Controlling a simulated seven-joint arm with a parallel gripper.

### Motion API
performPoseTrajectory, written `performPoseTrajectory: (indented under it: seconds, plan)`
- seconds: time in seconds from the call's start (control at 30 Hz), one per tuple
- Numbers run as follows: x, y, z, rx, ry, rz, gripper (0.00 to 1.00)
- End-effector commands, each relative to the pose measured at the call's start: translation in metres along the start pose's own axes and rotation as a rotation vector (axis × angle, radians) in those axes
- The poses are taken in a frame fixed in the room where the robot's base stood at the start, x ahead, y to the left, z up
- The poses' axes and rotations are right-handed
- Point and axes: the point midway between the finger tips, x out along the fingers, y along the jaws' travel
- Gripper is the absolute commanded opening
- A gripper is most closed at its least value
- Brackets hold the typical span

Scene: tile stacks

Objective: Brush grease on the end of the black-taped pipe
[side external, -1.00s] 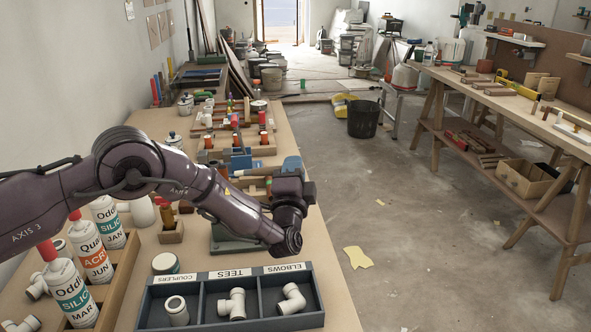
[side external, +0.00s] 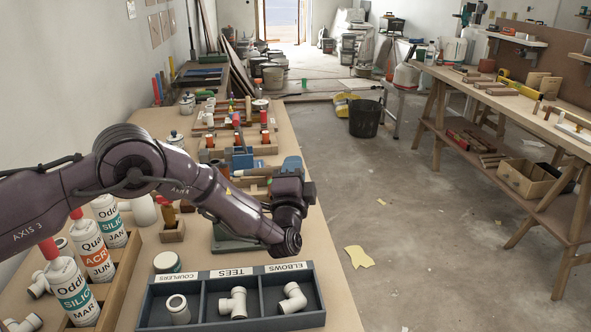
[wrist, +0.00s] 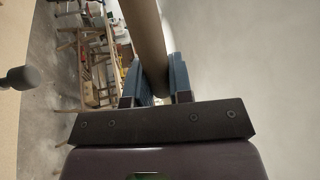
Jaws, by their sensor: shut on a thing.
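My gripper (wrist: 160,78) shows in the wrist view as two blue fingers shut on a plain brown cylinder (wrist: 147,38), a handle or a tube. The cylinder runs from between the fingers out of the top of the picture, so its far end is hidden. In the side external view my gripper (side external: 292,164) is over the bench's right part, beyond the parts tray, pointing away from the camera. I cannot make out the brush head, the grease or black tape on a pipe in either view.
A dark tray (side external: 143,315) of white fittings stands in front. Sealant bottles (side external: 97,260) stand at the left. A small wooden block (side external: 172,236) holds upright items. Racks with red-topped pieces (side external: 236,120) fill the bench behind. A dark round knob (wrist: 20,78) shows at the left in the wrist view.

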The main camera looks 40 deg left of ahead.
Motion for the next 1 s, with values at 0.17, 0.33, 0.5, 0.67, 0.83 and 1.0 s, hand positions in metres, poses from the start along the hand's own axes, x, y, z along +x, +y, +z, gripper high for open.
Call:
performPoseTrajectory:
  seconds: [0.17, 0.33, 0.5, 0.67, 0.83, 1.0]
  plan:
    - [-0.0001, -0.0012, 0.002, 0.0, 0.0, -0.002, 0.0]
    - [-0.0007, -0.0017, 0.004, 0.0, 0.0, -0.001, 0.0]
    - [-0.0011, -0.0022, 0.0059, 0.0, 0.0, -0.001, 0.0]
    - [-0.0016, -0.0027, 0.0076, -0.001, 0.0, -0.002, 0.0]
    - [-0.0023, -0.003, 0.0097, 0.0, 0.0, -0.001, 0.0]
    - [-0.0026, -0.0027, 0.0104, 0.0, 0.0, -0.001, 0.0]
